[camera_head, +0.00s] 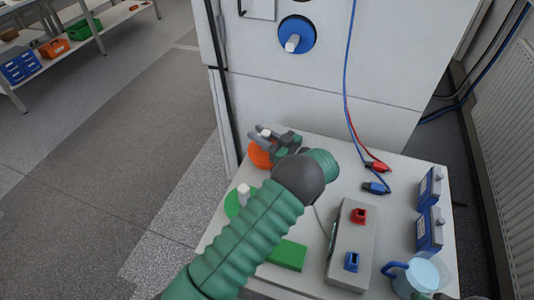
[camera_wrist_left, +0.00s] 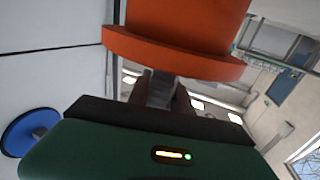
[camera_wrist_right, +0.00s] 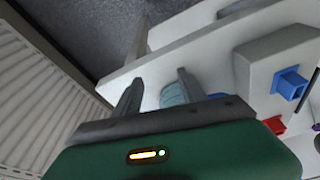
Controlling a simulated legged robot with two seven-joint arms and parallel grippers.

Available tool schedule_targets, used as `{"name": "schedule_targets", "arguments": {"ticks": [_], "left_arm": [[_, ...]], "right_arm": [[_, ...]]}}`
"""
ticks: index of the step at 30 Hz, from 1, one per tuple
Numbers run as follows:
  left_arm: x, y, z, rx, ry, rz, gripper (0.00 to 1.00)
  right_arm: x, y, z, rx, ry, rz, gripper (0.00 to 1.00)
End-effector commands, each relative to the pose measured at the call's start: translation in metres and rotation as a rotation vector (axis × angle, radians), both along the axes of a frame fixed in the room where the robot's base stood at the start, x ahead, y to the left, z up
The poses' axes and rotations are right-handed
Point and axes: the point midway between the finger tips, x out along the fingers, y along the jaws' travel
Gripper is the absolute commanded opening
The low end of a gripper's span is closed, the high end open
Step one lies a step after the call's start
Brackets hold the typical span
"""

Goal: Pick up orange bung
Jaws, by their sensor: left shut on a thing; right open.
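The orange bung (camera_head: 260,155) is at the back left corner of the white table, partly hidden by my left gripper (camera_head: 276,138). In the left wrist view the bung (camera_wrist_left: 180,48) fills the top middle, a wide orange disc with a rim. My left gripper (camera_wrist_left: 158,92) is shut on its pale handle. I cannot tell whether the bung touches the table. My right gripper (camera_wrist_right: 158,82) is open and empty in the right wrist view, with a light blue cup (camera_wrist_right: 174,93) beyond its fingers.
A green bung (camera_head: 238,203) and green block (camera_head: 287,255) lie partly behind my left arm. A grey box (camera_head: 352,240) with red and blue sockets, blue boxes (camera_head: 430,228), a blue mug (camera_head: 415,276) and cable clips (camera_head: 376,187) stand right. A blue bung (camera_head: 296,38) is in the cabinet.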

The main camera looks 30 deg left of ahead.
Motion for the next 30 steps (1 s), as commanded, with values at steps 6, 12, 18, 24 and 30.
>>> {"name": "schedule_targets", "arguments": {"ticks": [6,12,18,24,30], "left_arm": [[-0.001,-0.001,-0.002,-0.004,0.003,0.001,0.00],[-0.001,-0.001,0.002,-0.005,0.002,0.001,0.00],[0.000,-0.001,0.045,-0.002,-0.003,0.000,0.00],[0.000,0.000,0.088,-0.001,-0.002,0.000,0.00],[0.000,0.000,0.115,0.000,0.001,-0.001,0.00]], "right_arm": [[0.000,0.000,0.000,0.000,0.000,0.000,0.49],[0.000,0.000,0.001,0.000,0.000,0.000,0.49],[0.000,0.000,0.006,0.000,0.000,0.000,0.49],[0.000,0.000,0.010,0.000,0.000,0.000,0.49],[0.000,0.000,0.024,0.000,0.000,0.000,0.49]]}}
